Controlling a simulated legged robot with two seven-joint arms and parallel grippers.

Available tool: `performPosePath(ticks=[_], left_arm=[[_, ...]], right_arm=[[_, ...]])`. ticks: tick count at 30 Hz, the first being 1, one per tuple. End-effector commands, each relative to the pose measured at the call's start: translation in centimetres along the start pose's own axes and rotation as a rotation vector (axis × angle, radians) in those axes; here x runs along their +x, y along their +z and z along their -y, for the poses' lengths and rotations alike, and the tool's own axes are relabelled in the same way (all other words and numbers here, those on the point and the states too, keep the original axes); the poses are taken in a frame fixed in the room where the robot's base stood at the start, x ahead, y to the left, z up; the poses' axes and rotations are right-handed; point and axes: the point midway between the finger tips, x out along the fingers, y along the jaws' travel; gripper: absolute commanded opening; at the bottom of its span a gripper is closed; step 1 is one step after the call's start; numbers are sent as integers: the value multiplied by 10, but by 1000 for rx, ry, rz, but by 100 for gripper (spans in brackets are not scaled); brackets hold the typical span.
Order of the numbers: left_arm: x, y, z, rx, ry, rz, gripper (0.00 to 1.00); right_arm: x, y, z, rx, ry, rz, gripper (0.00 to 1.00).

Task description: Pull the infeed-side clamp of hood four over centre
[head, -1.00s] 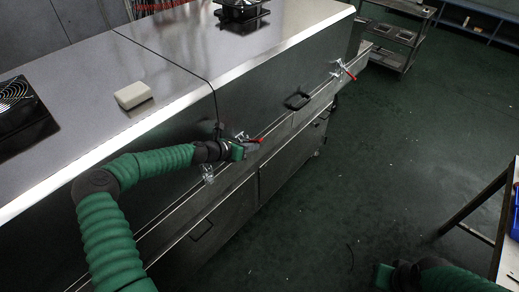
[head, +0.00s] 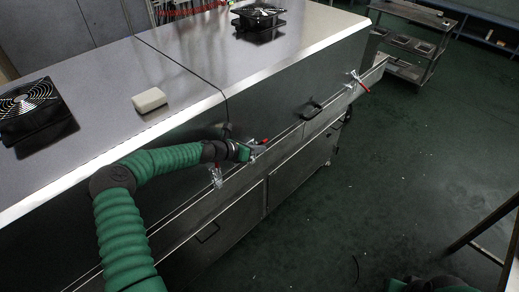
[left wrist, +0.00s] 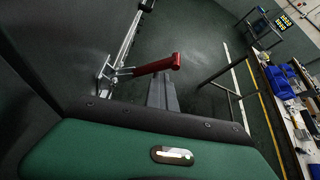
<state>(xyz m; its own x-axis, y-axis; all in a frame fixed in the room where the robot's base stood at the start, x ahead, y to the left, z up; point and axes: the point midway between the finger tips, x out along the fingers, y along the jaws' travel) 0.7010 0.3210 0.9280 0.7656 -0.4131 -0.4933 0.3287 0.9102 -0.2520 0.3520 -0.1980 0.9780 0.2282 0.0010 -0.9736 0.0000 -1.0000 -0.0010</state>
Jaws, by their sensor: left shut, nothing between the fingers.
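The clamp at my left gripper is a bright metal toggle clamp on the dryer's side, just right of the hood seam; its red handle (head: 260,142) sticks out past my fingers. My left gripper (head: 248,153) is shut and empty, close against this clamp. In the left wrist view the red handle (left wrist: 158,66) lies just beyond the grey fingers (left wrist: 161,93), with the metal clamp base (left wrist: 107,76) to its left. I cannot tell whether fingers and handle touch. My right gripper is at the bottom edge of the head view, its fingers out of sight. No hood numbers are readable.
A second clamp (head: 216,177) sits left of the gripper, and another red-handled clamp (head: 357,81) farther right. A black pull handle (head: 312,110) lies between. A white box (head: 149,100) and fans (head: 35,108) stand on top. The green floor (head: 340,220) beside the dryer is clear.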

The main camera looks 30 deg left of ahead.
Motion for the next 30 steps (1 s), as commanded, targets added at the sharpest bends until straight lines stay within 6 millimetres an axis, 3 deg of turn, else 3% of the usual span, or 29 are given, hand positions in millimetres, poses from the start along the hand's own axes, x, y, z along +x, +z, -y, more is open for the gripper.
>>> performPosePath(ticks=[5, 10, 24, 30], left_arm=[[-3, 7, 1, 3, 2, 3, 0], [-20, 30, 12, 4, 3, 1, 0], [-92, -31, 102, -1, 1, -1, 0], [-106, -41, 120, -1, 1, -1, 0]], right_arm=[[0, 0, 0, 0, 0, 0, 0], [4, 1, 0, 0, 0, 0, 0], [21, 5, 0, 0, 0, 0, 0], [22, 5, 0, 0, 0, 0, 0]])
